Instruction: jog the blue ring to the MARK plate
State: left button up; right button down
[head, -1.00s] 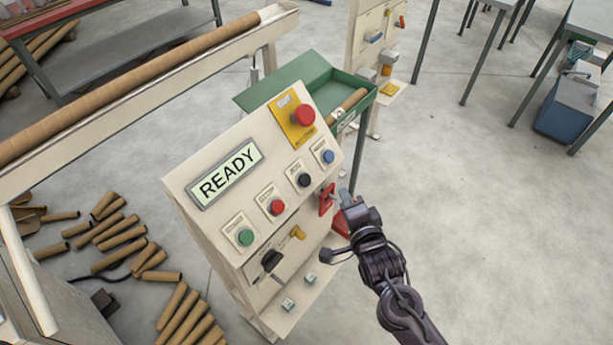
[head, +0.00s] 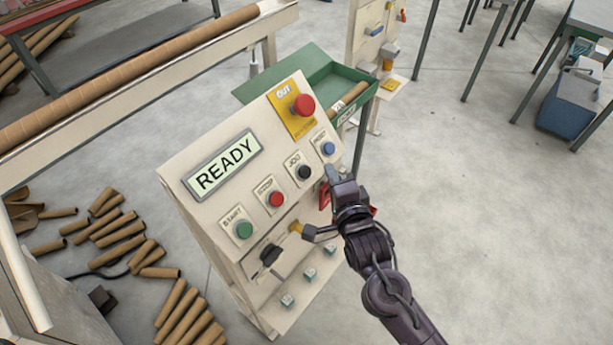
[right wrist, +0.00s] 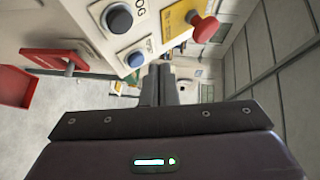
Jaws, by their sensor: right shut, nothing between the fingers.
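The cream control panel (head: 212,215) stands in the middle of the head view. Its display (head: 223,166) reads READY. The black JOG button (head: 304,172) sits between the red button (head: 276,199) and the blue button (head: 328,149). My right gripper (head: 333,176) is shut and empty, just right of and below the black button, apparently not touching it. In the right wrist view its fingers (right wrist: 158,86) are together, near the blue button (right wrist: 136,59) and the black button (right wrist: 119,18). I see neither a blue ring nor a MARK plate. My left gripper is out of view.
A red mushroom button (head: 304,105) on a yellow plate tops the panel. A green tray (head: 262,90) stands behind. Below are a black knob (head: 270,255) and a yellow knob (head: 296,227). A long brown tube (head: 130,77) lies at upper left.

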aim_at(307, 166)
jog(key=shift+w+a+f+b, duration=0.6)
jog(key=shift+a+f+b, duration=0.15)
jog(key=shift+a+f, duration=0.15)
jog(key=shift+w+a+f+b, duration=0.6)
jog(key=shift+a+f+b, duration=0.1)
jog(key=shift+a+f, duration=0.15)
dwell(0.8)
jog(key=shift+w+a+f, duration=0.15)
jog(key=shift+a+f, duration=0.1)
jog(key=shift+w+a+f+b, duration=0.2)
jog(key=shift+a+f+b, duration=0.05)
jog(key=shift+b, duration=0.2)
dwell(0.8)
jog(key=shift+d, duration=0.1)
jog(key=shift+s+d+r+p, duration=0.4)
jog(key=shift+d+r+p, duration=0.1)
jog(key=shift+p, duration=0.25)
jog(key=shift+a, duration=0.1)
